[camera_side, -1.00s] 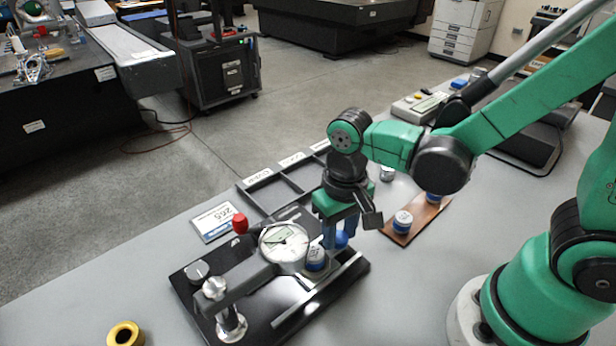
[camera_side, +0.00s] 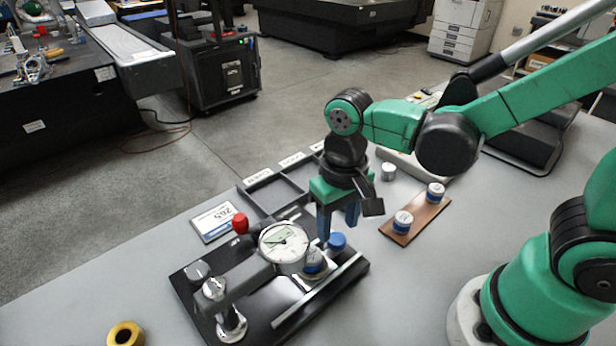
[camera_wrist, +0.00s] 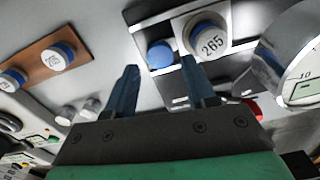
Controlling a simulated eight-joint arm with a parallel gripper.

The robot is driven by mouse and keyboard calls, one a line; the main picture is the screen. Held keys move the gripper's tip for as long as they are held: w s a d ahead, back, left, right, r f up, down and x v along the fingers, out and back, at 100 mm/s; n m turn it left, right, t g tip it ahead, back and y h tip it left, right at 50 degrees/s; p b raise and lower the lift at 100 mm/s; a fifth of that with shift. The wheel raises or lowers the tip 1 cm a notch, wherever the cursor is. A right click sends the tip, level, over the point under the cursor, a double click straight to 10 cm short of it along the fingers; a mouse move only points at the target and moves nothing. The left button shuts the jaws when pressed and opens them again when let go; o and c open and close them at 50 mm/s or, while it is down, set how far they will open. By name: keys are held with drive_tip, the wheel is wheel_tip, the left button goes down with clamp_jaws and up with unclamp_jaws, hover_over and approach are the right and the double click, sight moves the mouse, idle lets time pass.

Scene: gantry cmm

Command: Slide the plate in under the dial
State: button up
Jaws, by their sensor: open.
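The small metal plate (camera_side: 306,283) lies on the black gauge stand (camera_side: 255,318), beside the dial (camera_side: 283,243). It carries a white block with a blue band (camera_side: 314,262), marked 265 in the wrist view (camera_wrist: 211,43). The dial partly hides plate and block in the side view, so I cannot tell whether the block is right under its tip.
A metal rail (camera_side: 320,292) runs along the stand's front. A red knob (camera_side: 240,222) sits behind the dial. A dark divided tray (camera_side: 278,192) and a number card (camera_side: 213,222) lie behind; a wooden board (camera_side: 414,222) with two banded blocks lies right.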

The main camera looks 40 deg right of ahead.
sight(337, 238)
drive_tip(key=shift+r, duration=1.55)
drive_tip(key=o, duration=0.3)
drive_tip(key=n, duration=0.1)
drive_tip(key=n+y, duration=0.1)
drive_tip(key=shift+s+d+f+n, duration=0.1)
drive_tip(key=shift+s+d+n, duration=0.1)
drive_tip(key=shift+d+n, duration=0.2)
drive_tip(key=n+y, duration=0.1)
drive_tip(key=n, duration=0.3)
drive_tip(key=d+n+t+y, duration=0.1)
drive_tip(key=n, duration=0.2)
drive_tip(key=s+n+t+y, duration=0.1)
drive_tip(key=n, duration=0.3)
drive_tip(key=shift+d+f+n, duration=0.1)
drive_tip(key=shift+d+n, duration=0.2)
drive_tip(key=shift+d, duration=0.1)
drive_tip(key=shift+x, duration=2.7)
